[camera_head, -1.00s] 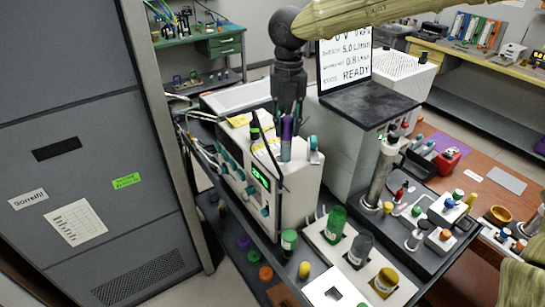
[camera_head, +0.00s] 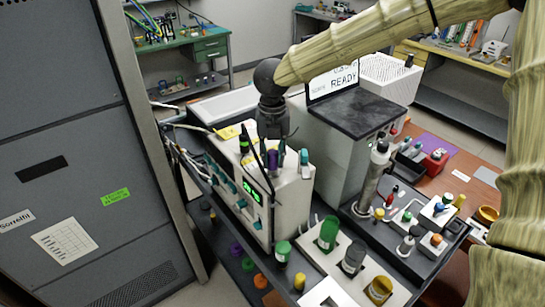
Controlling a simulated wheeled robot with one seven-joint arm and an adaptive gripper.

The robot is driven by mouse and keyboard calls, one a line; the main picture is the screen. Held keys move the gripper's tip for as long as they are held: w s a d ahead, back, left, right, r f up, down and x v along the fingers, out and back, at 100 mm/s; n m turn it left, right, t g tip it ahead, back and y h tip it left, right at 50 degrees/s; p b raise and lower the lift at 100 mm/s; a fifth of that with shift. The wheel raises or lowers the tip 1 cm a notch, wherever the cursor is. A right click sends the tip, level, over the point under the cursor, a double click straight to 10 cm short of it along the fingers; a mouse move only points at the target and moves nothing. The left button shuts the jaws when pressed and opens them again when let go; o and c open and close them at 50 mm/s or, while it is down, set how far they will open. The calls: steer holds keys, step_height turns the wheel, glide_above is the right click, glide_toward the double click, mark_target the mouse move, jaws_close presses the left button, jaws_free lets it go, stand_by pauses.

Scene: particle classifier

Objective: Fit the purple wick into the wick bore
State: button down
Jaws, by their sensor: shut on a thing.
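The purple wick (camera_head: 272,159) is upright below my gripper (camera_head: 271,140), at the top of the white instrument box (camera_head: 297,193). My gripper points down and is shut on the wick's upper part; the fingertips are small and dark here. The wick's lower end is at or just in front of the box top. I cannot tell whether it is inside an opening, and I cannot make out the wick bore.
A black-and-green capped piece (camera_head: 244,143) and a teal piece (camera_head: 304,157) flank the wick. A dark-topped grey unit (camera_head: 350,115) stands close to the right. Green, grey and yellow jars stand in a white rack (camera_head: 325,262) in front.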

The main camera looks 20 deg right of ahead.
steer(key=shift+w+f, duration=0.2)
steer(key=shift+f, duration=0.75)
steer(key=shift+s+r, duration=0.1)
steer(key=shift+s, duration=0.1)
steer(key=c, duration=1.2)
jaws_free()
steer(key=shift+f, duration=0.2)
steer(key=shift+o, duration=0.2)
steer(key=shift+r, duration=0.1)
step_height(320, 180, up, 12)
steer(key=b, duration=0.3)
steer(key=shift+r, duration=0.1)
